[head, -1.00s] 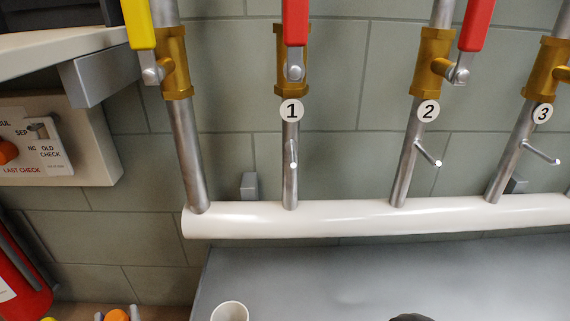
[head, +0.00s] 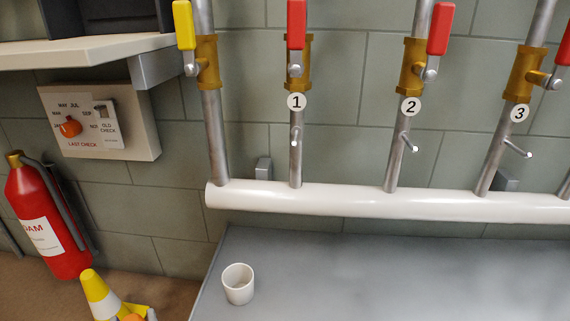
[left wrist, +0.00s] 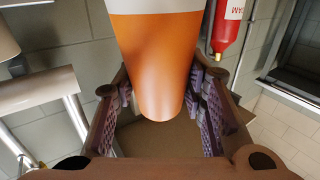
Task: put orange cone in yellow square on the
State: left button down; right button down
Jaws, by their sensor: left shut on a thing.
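My left gripper (left wrist: 160,112) is shut on an orange cone (left wrist: 158,60) with a white band, which fills the upper middle of the left wrist view between the two finger pads. No yellow square shows. My right gripper is not in view.
A red extinguisher (head: 47,222) stands by the wall at left, and also shows in the left wrist view (left wrist: 227,32). A grey table (head: 370,275) bears a white cup (head: 238,284). A white pipe (head: 390,203) and valves run along the wall. A shelf (head: 90,50) juts out upper left.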

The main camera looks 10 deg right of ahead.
pick_arm(q)
jog(key=s+r+n+g+y, duration=0.6)
jog(key=s+r+y, duration=0.4)
jog(key=s+r, duration=1)
jog(key=shift+s+a+r+n+g, duration=0.15)
jog(key=shift+a+r+n+g, duration=0.15)
jog(key=shift+n, duration=0.6)
